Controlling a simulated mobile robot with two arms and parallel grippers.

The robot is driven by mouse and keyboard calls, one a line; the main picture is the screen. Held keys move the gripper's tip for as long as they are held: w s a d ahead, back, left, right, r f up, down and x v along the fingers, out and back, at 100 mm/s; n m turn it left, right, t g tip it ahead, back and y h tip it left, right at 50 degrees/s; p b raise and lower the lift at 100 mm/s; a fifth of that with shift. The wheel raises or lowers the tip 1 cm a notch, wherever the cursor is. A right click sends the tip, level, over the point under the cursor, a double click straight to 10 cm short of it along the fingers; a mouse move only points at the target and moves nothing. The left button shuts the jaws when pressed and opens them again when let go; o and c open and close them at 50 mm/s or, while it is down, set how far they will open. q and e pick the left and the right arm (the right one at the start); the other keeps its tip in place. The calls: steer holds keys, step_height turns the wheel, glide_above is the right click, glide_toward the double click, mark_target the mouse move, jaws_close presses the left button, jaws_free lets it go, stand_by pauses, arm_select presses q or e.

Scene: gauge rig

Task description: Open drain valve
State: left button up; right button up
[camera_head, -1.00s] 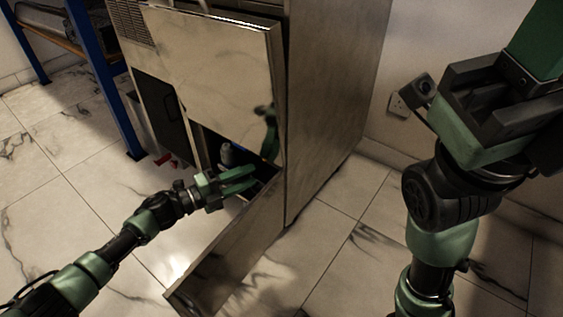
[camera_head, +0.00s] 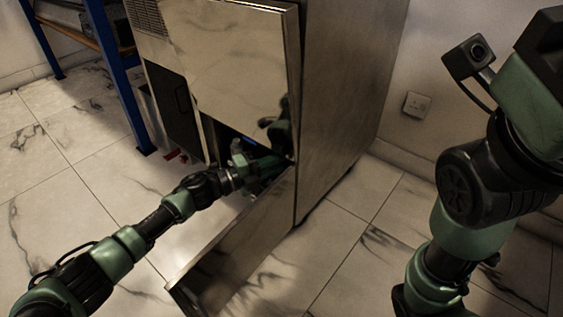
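A tall metal cabinet (camera_head: 340,95) stands in the middle, with a shiny front panel (camera_head: 235,65) above a dark opening. A lower panel (camera_head: 235,255) stands out from the cabinet at its bottom right. My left gripper (camera_head: 268,168) is at the opening, under the shiny front panel and behind the lower panel's top edge. Its green fingers are partly in shadow, and I cannot tell whether they are open or shut. I cannot make out a drain valve; the inside of the opening is dark and partly covered by my gripper. My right gripper's fingertips are out of view.
A red object (camera_head: 174,156) lies on the floor left of the opening. A blue-framed shelf (camera_head: 125,85) stands at the left. A wall socket (camera_head: 417,105) is on the right wall. The tiled floor at left is clear.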

arm_select(q)
jaws_close()
steer(key=shift+n, duration=0.3)
steer(key=shift+f+n+t+h, duration=0.15)
steer(key=shift+n+t+h, duration=0.35)
steer(key=shift+n, duration=1.15)
steer(key=shift+f+n+t+h, duration=0.1)
steer(key=shift+n+t+h, duration=0.35)
steer(key=shift+n, duration=1.2)
steer(key=o, duration=0.7)
jaws_free()
steer(key=shift+c, duration=0.2)
